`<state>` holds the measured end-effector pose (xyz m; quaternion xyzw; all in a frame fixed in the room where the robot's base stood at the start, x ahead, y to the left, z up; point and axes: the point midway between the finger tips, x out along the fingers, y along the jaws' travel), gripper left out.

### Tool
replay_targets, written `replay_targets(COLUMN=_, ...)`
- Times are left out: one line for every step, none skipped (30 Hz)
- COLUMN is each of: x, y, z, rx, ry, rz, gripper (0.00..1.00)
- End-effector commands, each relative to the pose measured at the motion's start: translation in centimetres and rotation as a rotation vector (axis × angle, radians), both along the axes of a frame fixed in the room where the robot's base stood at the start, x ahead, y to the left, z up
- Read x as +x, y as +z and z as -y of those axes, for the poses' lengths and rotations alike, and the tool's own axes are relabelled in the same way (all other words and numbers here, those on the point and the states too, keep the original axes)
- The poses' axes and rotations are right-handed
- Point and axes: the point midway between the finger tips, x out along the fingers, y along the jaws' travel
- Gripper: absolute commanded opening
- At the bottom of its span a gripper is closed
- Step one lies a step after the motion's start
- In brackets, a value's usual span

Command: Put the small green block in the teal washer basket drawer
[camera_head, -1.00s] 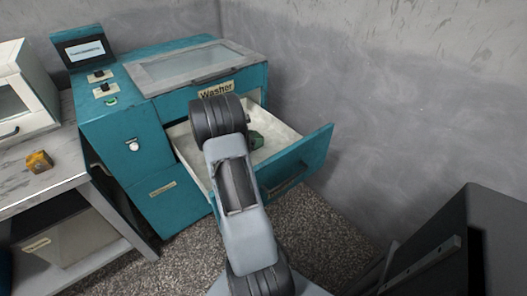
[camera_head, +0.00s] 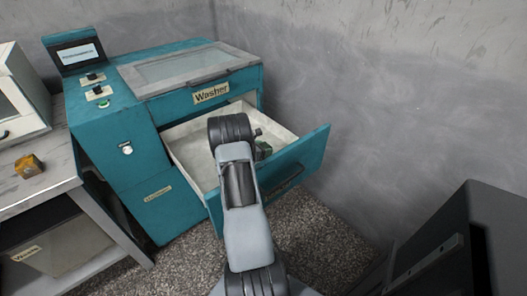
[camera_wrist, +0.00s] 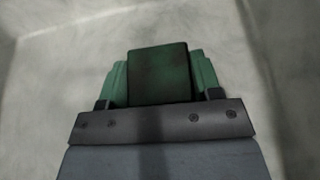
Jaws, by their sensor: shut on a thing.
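The small green block (camera_wrist: 158,74) is between the jaws of my gripper (camera_wrist: 158,92), which is shut on it. In the head view the block (camera_head: 263,149) shows just right of my arm, over the inside of the open drawer. The teal washer (camera_head: 165,115) has its basket drawer (camera_head: 300,165) pulled out, with a pale, empty-looking inside. In the wrist view the pale drawer floor and walls lie behind the block. I cannot tell whether the block touches the drawer floor. My arm hides part of the drawer.
A worn bench (camera_head: 50,185) on the left bears an orange-yellow block (camera_head: 29,166) and a white cabinet (camera_head: 18,95). A dark box-like object (camera_head: 450,240) stands at lower right. A grey wall is close behind and right of the drawer.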

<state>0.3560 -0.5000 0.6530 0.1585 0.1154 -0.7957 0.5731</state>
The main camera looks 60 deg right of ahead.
Motion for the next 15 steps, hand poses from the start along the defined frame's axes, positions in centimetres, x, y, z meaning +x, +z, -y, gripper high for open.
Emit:
replay_targets(x=0.06, y=-0.48, z=0.05, rx=-0.003, ry=0.001, rz=-0.001, gripper=0.21)
replay_targets(x=0.07, y=-0.61, z=0.05, rx=-0.003, ry=0.001, rz=0.000, gripper=0.21)
replay_targets(x=0.08, y=-0.66, z=0.05, rx=-0.004, ry=0.001, rz=0.002, gripper=0.21)
replay_targets(x=0.07, y=-0.63, z=0.06, rx=-0.004, ry=0.001, rz=0.002, gripper=0.21)
replay_targets(x=0.09, y=-0.59, z=0.06, rx=-0.004, ry=0.001, rz=0.002, gripper=0.21)
replay_targets(x=0.07, y=-0.57, z=0.06, rx=-0.004, ry=0.001, rz=0.002, gripper=0.21)
replay_targets(x=0.08, y=-0.56, z=0.05, rx=-0.004, ry=0.001, rz=0.002, gripper=0.21)
replay_targets(x=0.08, y=-0.56, z=0.05, rx=-0.004, ry=0.001, rz=0.002, gripper=0.21)
replay_targets(x=0.08, y=-0.57, z=0.05, rx=-0.004, ry=0.001, rz=0.002, gripper=0.21)
replay_targets(x=0.08, y=-0.62, z=0.05, rx=-0.004, ry=0.000, rz=0.002, gripper=0.21)
replay_targets(x=0.07, y=-0.68, z=0.04, rx=-0.004, ry=0.000, rz=0.002, gripper=0.21)
replay_targets(x=0.07, y=-0.81, z=0.04, rx=-0.004, ry=0.000, rz=0.001, gripper=0.21)
replay_targets(x=0.07, y=-0.92, z=0.04, rx=-0.004, ry=0.000, rz=0.001, gripper=0.21)
replay_targets(x=0.05, y=-0.93, z=0.01, rx=-0.001, ry=0.001, rz=0.001, gripper=0.60)
replay_targets(x=0.04, y=-0.87, z=0.01, rx=-0.001, ry=0.001, rz=0.001, gripper=0.64)
